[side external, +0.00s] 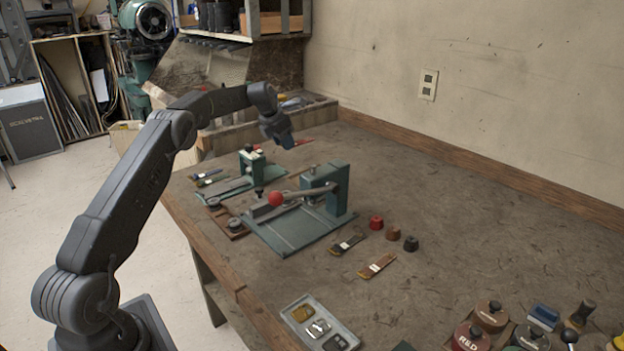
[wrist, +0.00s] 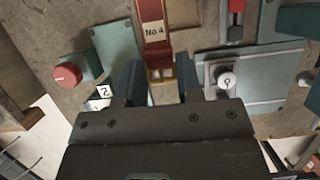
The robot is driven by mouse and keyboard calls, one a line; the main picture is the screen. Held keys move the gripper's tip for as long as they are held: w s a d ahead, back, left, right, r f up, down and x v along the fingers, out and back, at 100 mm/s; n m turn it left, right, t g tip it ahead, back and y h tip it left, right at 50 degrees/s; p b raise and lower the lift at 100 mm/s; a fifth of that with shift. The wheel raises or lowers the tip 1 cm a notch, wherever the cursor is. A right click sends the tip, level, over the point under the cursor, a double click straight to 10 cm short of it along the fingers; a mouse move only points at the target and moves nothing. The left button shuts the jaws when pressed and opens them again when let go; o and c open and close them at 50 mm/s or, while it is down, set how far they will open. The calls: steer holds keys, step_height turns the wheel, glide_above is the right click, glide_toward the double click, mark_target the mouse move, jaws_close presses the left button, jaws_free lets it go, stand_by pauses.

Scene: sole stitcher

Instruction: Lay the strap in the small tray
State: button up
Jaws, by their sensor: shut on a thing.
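A red strap (wrist: 152,25) with a white "No 4" label runs up from between my fingers in the wrist view. My gripper (wrist: 160,82) is shut on its near end, where a yellowish part shows. A shallow grey tray (side external: 345,328) holding several small metal and dark pieces lies at the bench's front edge, far from my gripper. I cannot tell whether it is the small tray.
Two green stitching fixtures stand below and in front of my gripper; the nearer (side external: 340,188) has a lever with a red ball (side external: 275,198). Two labelled strips (side external: 377,265) and three small knobs (side external: 376,222) lie beside it. Bottles (side external: 490,315) stand front right.

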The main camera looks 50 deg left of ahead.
steer(key=x, duration=0.4)
steer(key=d+x, duration=0.1)
steer(key=x, duration=0.3)
steer(key=s+d+x, duration=0.1)
steer(key=x, duration=0.4)
steer(key=shift+d+f, duration=0.15)
steer(key=shift+f, duration=0.05)
steer(key=shift+f, duration=0.25)
